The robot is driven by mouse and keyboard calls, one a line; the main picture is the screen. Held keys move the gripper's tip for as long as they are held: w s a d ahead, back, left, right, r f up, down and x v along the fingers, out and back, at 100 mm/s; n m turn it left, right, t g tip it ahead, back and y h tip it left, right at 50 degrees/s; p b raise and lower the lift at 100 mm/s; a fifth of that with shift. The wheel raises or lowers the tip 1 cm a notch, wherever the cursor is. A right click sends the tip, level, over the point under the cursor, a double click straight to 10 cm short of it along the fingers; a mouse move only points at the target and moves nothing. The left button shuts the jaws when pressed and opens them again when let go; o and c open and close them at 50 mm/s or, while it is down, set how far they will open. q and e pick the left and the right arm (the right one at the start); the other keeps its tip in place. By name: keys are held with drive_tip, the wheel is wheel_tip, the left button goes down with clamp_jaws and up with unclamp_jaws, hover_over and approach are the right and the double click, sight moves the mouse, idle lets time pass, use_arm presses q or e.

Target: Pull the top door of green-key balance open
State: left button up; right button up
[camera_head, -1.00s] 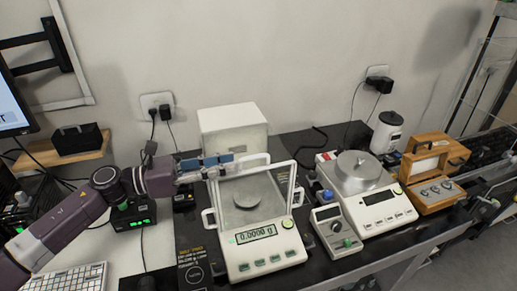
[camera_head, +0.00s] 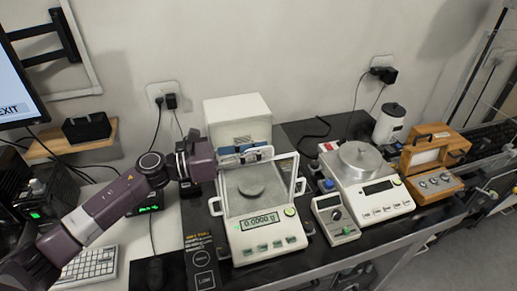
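The green-key balance (camera_head: 266,242) stands on the dark table in the middle, with green keys and a display reading 0.0000 g. Its glass chamber has white side handles and a round pan (camera_head: 251,188) inside. A white handle (camera_head: 263,152) shows at the rear of its top. My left gripper (camera_head: 246,156) is at the rear top edge of the chamber, close to this handle. Its fingers are small and overlap the handle, so I cannot tell whether they grip it. How far the top door stands open is unclear. My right gripper is out of view.
A white box (camera_head: 238,116) stands behind the balance. To the right are a small meter (camera_head: 337,220), a second balance (camera_head: 377,200) with a round pan, and a wooden weight case (camera_head: 434,187). A keyboard (camera_head: 88,267) and mouse lie at the left.

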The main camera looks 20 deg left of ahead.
use_arm(q)
clamp_jaws()
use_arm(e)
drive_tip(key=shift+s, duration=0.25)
use_arm(q)
drive_tip(key=shift+w+a, duration=0.1)
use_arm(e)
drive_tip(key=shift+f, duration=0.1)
